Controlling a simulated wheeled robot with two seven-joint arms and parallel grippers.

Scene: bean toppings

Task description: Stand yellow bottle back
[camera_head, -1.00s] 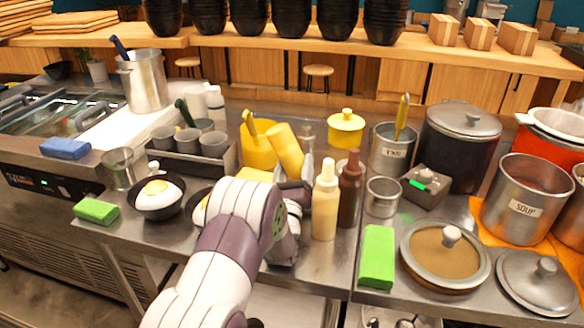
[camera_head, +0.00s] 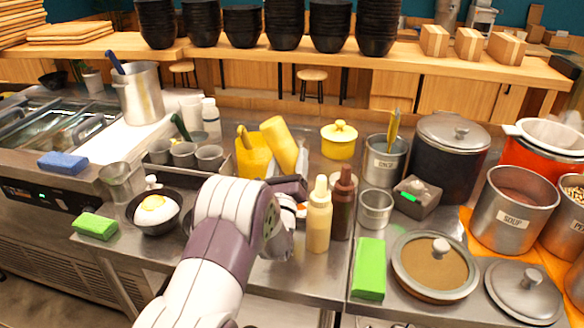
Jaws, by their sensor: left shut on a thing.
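The yellow bottle (camera_head: 279,143) is tilted, its top end leaning to the left, beside the yellow container (camera_head: 252,157) on the steel counter. My left gripper (camera_head: 296,178) is at the bottle's lower end and shut on it. The fingers and the bottle's bottom are largely hidden behind my wrist, so I cannot tell whether the bottle touches the counter. My right gripper is not in view.
A cream bottle (camera_head: 319,216) and a brown bottle (camera_head: 343,205) stand close to the right of my left gripper. A yellow lidded pot (camera_head: 339,141) is behind. A black bowl with egg (camera_head: 156,211) and grey cups (camera_head: 184,154) are to the left.

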